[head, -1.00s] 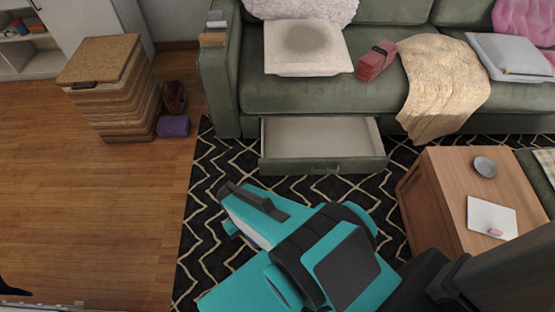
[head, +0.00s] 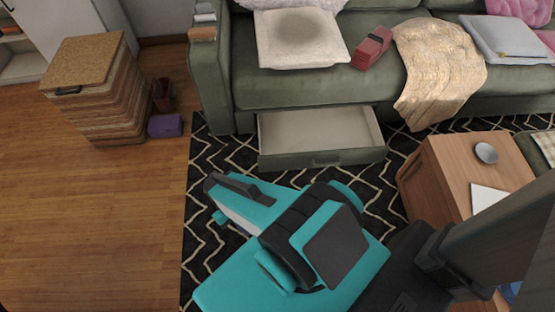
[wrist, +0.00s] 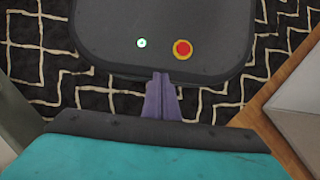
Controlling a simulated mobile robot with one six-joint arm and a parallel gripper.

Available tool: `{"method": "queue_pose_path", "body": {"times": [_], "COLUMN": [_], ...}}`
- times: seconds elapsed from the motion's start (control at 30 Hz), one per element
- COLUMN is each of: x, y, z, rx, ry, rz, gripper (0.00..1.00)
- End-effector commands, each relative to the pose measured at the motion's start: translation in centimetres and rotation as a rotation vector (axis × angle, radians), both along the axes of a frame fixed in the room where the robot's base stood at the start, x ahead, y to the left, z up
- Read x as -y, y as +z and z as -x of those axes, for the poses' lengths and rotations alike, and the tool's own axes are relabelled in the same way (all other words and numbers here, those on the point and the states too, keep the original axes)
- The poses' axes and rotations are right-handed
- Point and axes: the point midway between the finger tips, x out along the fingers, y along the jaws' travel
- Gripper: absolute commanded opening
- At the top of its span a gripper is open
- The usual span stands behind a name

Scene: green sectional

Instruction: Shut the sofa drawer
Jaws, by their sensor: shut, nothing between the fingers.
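The sofa drawer (head: 321,160) is pulled out from under the seat of the green sofa (head: 290,90). Its pale inside shows and looks empty. My teal and black arm reaches over the rug in front of the drawer in the head view, with a visible gap below the drawer front. My gripper (wrist: 161,96) shows in the wrist view as two thin purple-grey fingers pressed together, with nothing between them. The fingertips are not clear in the head view. I cannot make out the drawer for sure in the wrist view.
A wooden side table (head: 465,175) stands right of the drawer. A patterned rug (head: 205,165) lies under my arm. Wood floor at the left is clear.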

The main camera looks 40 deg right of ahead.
Motion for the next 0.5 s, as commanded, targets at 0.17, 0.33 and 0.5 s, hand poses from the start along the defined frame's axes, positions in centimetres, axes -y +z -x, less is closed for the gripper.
{"method": "queue_pose_path", "body": {"times": [0.17, 0.33, 0.5], "x": [0.0, 0.1, 0.2], "y": [0.0, -0.3, -1.2], "z": [0.0, -0.2, -1.1], "rx": [0.000, 0.009, 0.046], "ry": [0.000, 0.005, 0.031], "rz": [0.000, -0.024, -0.101], "gripper": [0.00, 0.00, 0.00]}}
